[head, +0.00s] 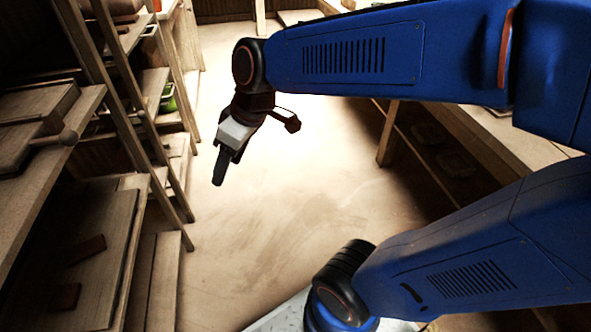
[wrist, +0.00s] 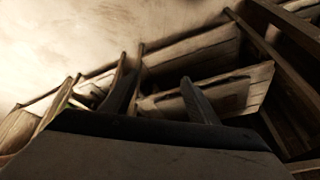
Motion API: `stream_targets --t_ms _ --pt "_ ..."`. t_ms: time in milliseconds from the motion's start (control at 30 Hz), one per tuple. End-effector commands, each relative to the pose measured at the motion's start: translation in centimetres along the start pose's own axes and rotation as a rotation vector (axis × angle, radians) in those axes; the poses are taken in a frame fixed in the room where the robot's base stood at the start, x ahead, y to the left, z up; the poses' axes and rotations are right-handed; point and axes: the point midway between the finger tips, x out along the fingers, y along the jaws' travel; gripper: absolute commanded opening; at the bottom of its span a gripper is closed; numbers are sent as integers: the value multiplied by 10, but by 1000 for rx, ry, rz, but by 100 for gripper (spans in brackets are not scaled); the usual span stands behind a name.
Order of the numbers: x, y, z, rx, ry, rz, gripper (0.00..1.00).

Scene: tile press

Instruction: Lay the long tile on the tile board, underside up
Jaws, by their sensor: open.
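My gripper (head: 219,168) hangs over the open floor, right of the left-hand shelving, pointing down. In the wrist view its two dark fingers (wrist: 158,80) are spread apart with nothing between them. I cannot say for sure which board is the tile board.
Wooden shelving with slanted posts (head: 130,85) lines the left. A wooden press-like block with a rounded knob (head: 68,136) sits on its upper shelf. A green container (head: 168,98) stands farther back. A wooden bench (head: 460,125) runs along the right. The floor (head: 290,185) between is clear.

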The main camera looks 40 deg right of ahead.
Motion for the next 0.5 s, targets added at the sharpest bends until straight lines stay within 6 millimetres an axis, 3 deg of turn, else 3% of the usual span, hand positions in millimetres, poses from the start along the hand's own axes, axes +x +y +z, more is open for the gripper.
stream_targets --t_ms 100,300,500 --pt "-18 14 39 143 1 86 54" --pt "-38 32 98 375 11 224 54" --pt "-47 40 130 510 26 303 54"
